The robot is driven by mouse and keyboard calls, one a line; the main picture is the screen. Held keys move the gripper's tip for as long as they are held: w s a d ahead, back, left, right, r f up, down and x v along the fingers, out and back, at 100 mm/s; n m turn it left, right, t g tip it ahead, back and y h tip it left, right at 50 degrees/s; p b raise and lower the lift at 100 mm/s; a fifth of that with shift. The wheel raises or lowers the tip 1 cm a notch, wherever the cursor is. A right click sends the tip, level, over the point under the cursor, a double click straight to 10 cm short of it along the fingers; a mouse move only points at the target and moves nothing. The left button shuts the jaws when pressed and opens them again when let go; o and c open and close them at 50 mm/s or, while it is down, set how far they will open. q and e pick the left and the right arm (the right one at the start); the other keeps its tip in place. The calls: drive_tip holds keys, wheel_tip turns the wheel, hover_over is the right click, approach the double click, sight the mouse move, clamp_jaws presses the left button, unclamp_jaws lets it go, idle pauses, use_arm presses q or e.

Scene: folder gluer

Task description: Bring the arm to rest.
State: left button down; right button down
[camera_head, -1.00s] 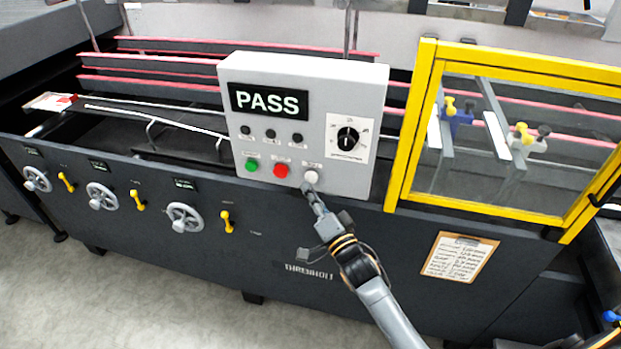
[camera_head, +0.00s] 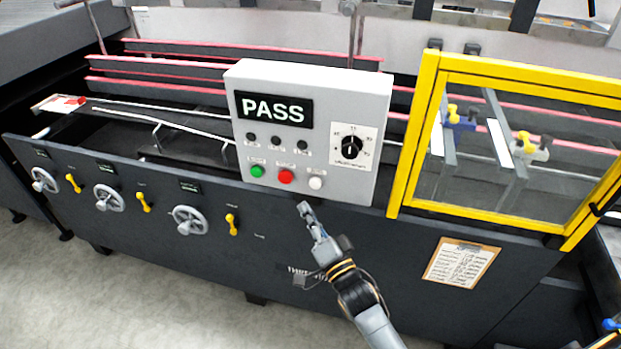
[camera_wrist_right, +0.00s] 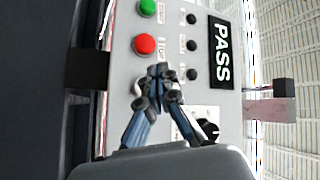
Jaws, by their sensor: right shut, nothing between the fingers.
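My right gripper (camera_head: 305,208) is shut and empty. In the head view it is just below the grey control box (camera_head: 307,78), in front of the dark machine front. It is apart from the white button (camera_head: 316,183), which is just above it. In the right wrist view the shut fingers (camera_wrist_right: 160,72) stand in front of the panel near the red button (camera_wrist_right: 145,45), and they partly hide the white button. The box display (camera_head: 274,108) reads PASS. My left gripper is not in view.
The box also has a green button (camera_head: 257,171) and a black dial (camera_head: 351,147). A yellow-framed clear guard (camera_head: 408,140) stands to the right. Handwheels (camera_head: 189,220) and yellow levers (camera_head: 232,225) stick out at the left. A clipboard (camera_head: 461,262) hangs at the right. The floor in front is clear.

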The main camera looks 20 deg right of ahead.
drive_tip(key=shift+f, duration=0.1)
drive_tip(key=s+d+f+n+g+h, duration=0.1)
drive_tip(key=s+f+n+g, duration=0.35)
drive_tip(key=f, duration=1.25)
drive_tip(key=s+d+f+n+g+h, duration=0.1)
drive_tip(key=s+f+g, duration=0.4)
drive_tip(key=s+f, duration=0.75)
drive_tip(key=s+d+f+n+g, duration=0.1)
drive_tip(key=s+f+n+g, duration=0.1)
drive_tip(key=s+f, duration=0.6)
drive_tip(key=s+d+f+n+g+h, duration=0.1)
drive_tip(key=s+f+g, duration=0.3)
drive_tip(key=s, duration=0.9)
drive_tip(key=s+d+f+n+g, duration=0.3)
drive_tip(key=s+f, duration=0.8)
drive_tip(key=shift+f+n+g+h+b, duration=0.3)
drive_tip(key=shift+f+n+g, duration=0.05)
